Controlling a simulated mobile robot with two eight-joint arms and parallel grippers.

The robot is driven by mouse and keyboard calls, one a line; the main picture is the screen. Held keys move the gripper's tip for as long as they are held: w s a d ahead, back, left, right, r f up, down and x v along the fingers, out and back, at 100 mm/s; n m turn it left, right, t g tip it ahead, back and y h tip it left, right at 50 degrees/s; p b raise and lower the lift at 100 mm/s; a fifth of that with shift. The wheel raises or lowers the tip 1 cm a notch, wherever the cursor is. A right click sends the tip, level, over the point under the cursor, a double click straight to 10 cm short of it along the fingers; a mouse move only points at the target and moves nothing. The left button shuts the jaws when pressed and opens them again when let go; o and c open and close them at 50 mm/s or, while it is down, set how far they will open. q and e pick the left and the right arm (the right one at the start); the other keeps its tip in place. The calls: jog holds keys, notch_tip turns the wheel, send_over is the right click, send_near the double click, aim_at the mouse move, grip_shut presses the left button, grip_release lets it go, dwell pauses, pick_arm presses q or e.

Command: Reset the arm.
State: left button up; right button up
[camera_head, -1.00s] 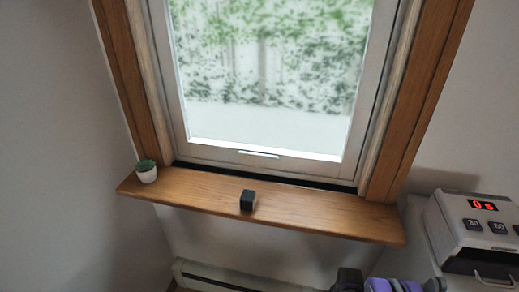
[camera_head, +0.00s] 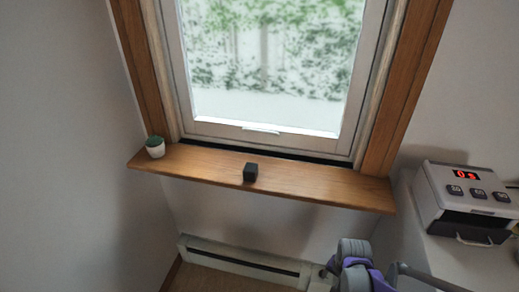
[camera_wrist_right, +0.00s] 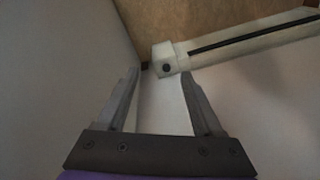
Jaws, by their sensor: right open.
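My right arm (camera_head: 355,262), grey and purple, shows at the bottom right of the head view, below the window sill and left of the white machine. In the right wrist view my right gripper (camera_wrist_right: 160,80) has its two grey fingers spread apart with nothing between them. The fingers point toward the wall and floor near the end of a white baseboard heater (camera_wrist_right: 235,45). I cannot tell whether a fingertip touches anything. My left gripper is in neither view.
A wooden sill (camera_head: 310,186) under the window holds a small dark cube (camera_head: 250,172) and a potted plant (camera_head: 155,147). The heater runs low along the wall. A white machine (camera_head: 468,200) with a red display stands at the right. Bare wall lies at the left.

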jog(key=s+a+r+n+t, duration=0.1)
jog(key=s+a+r+n, duration=0.25)
jog(key=s+r, duration=0.45)
jog(key=s+a+r+n+t, duration=0.2)
jog(key=s+r+n, duration=0.2)
jog(key=s, duration=0.8)
pick_arm(q)
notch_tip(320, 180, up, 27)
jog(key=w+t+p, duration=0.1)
jog(key=p, duration=2.2)
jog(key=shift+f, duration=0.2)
pick_arm(e)
notch_tip(320, 180, up, 26)
jog(key=w, duration=0.1)
jog(key=shift+w+r+t, duration=0.15)
jog(key=shift+t, duration=0.25)
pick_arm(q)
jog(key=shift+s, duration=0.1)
pick_arm(e)
jog(key=shift+a, duration=0.1)
